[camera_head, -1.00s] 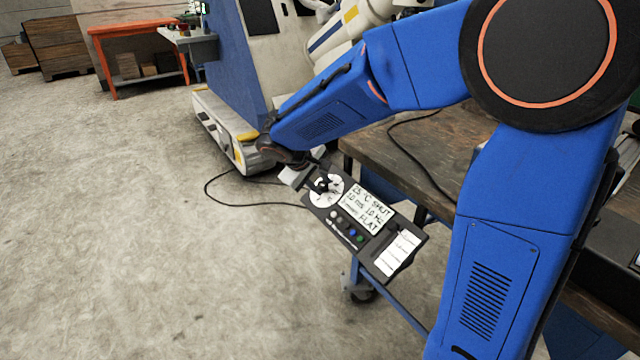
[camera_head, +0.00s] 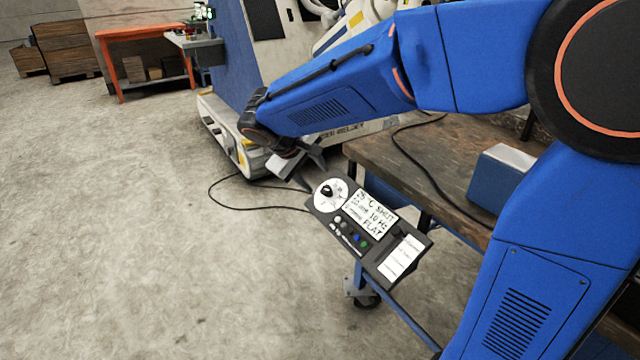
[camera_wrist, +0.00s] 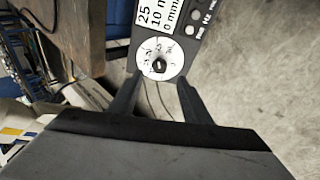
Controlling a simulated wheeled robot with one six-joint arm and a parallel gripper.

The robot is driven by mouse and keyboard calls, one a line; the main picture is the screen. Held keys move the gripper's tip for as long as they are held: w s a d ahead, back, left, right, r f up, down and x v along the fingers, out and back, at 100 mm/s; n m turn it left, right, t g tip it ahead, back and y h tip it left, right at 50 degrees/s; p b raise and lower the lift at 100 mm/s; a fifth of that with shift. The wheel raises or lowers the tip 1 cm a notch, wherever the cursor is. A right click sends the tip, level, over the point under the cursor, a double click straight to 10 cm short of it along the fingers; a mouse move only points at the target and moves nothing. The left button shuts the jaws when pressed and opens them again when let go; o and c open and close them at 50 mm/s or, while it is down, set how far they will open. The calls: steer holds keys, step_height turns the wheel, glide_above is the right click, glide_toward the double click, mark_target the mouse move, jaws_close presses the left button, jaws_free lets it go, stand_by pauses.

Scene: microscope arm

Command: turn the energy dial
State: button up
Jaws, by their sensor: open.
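The energy dial (camera_head: 327,191) is a black knob on a round white scale, at the upper left end of a dark control panel (camera_head: 372,262). In the wrist view the dial (camera_wrist: 159,65) lies just beyond the fingertips, roughly centred between them, with its knob clear of both. My gripper (camera_head: 303,178) is open and empty, up and to the left of the dial in the head view. In the wrist view my gripper (camera_wrist: 158,84) shows both fingers spread apart. The panel's display (camera_head: 370,212) carries black text on white.
Small coloured buttons (camera_head: 357,239) and a white label (camera_head: 401,257) sit on the same panel. A wooden workbench (camera_head: 440,160) stands right behind the panel. A black cable (camera_head: 250,208) runs across the floor. The concrete floor to the left is open.

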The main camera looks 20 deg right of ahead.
steer(key=v, duration=0.9)
steer(key=shift+s, duration=0.1)
steer(key=s+d+f+m+g+y, duration=0.1)
steer(key=s+d+f+m+y, duration=0.2)
steer(key=s+d, duration=0.9)
steer(key=s+d+f+m+y, duration=0.1)
steer(key=s+d+f, duration=0.1)
steer(key=s, duration=0.5)
steer(key=s+d+f+m+t+y, duration=0.1)
steer(key=s+d+f, duration=0.1)
steer(key=s+f, duration=0.3)
steer(key=shift+s+m, duration=0.4)
steer(key=shift+s, duration=0.5)
steer(key=shift+r, duration=0.1)
